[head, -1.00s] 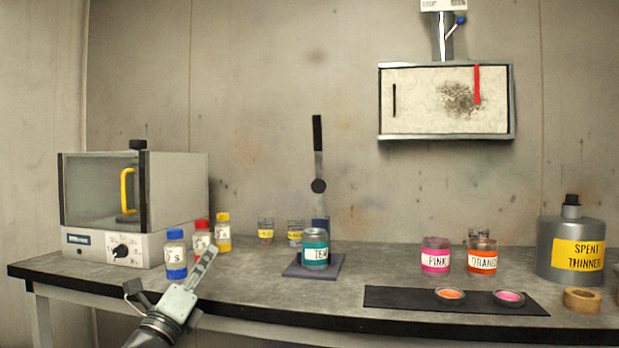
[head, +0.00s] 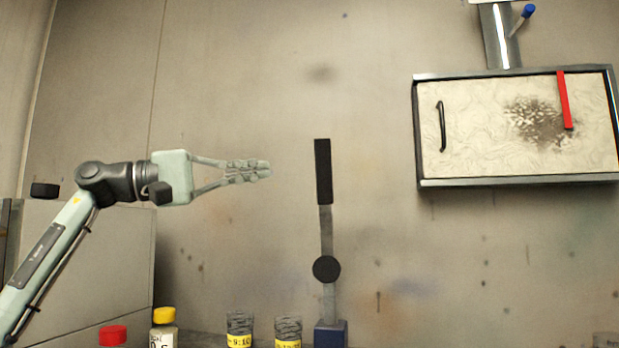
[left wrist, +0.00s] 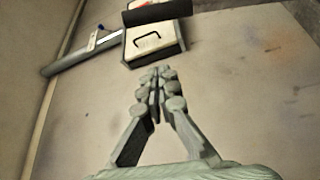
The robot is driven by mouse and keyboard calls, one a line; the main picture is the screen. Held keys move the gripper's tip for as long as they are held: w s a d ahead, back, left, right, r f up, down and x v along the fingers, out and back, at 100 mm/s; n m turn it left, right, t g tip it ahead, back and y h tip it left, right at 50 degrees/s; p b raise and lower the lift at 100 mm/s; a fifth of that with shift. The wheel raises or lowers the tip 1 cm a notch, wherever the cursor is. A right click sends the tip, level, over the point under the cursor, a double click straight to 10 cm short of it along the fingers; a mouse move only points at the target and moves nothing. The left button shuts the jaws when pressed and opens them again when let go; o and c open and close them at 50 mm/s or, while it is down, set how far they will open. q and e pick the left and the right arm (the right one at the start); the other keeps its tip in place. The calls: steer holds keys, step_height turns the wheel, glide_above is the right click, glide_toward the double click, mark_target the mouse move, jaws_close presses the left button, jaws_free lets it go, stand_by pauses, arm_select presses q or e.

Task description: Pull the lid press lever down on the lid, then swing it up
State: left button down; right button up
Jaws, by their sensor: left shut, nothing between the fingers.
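The lid press lever stands upright in the head view, with a black handle (head: 323,172) on top of a grey bar. A black round pad (head: 326,269) sits lower on the bar, above a blue base block (head: 330,334). My left gripper (head: 266,171) is shut and empty, level with the handle and to its left, with a gap between them in the picture. In the left wrist view the shut fingertips (left wrist: 158,76) point toward the black handle (left wrist: 157,10). The jar and its lid are below the head view. My right gripper is out of view.
A wall box with a stained pale face (head: 500,130) and a red strip hangs at right. Yellow-labelled jars (head: 240,330) and a yellow-capped bottle (head: 164,325) stand low, left of the press. The wall between gripper and handle is clear.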

arm_select(q)
steer(key=r+p+x, duration=0.1)
steer(key=p+x, duration=0.2)
steer(key=x, duration=0.7)
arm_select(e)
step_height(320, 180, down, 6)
arm_select(q)
steer(key=shift+s+f+b, duration=0.25)
steer(key=shift+s+b, duration=0.4)
steer(key=shift+b, duration=0.1)
steer(key=shift+s+f+b, duration=0.3)
steer(key=shift+s+b, duration=0.35)
steer(key=shift+b, duration=0.1)
steer(key=shift+s+f+b, duration=0.25)
steer(key=shift+s+b, duration=0.4)
steer(key=shift+b, duration=0.1)
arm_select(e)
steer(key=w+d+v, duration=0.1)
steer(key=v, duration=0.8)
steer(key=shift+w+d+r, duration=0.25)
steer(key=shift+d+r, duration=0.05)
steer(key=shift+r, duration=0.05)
arm_select(q)
steer(key=shift+f, duration=0.1)
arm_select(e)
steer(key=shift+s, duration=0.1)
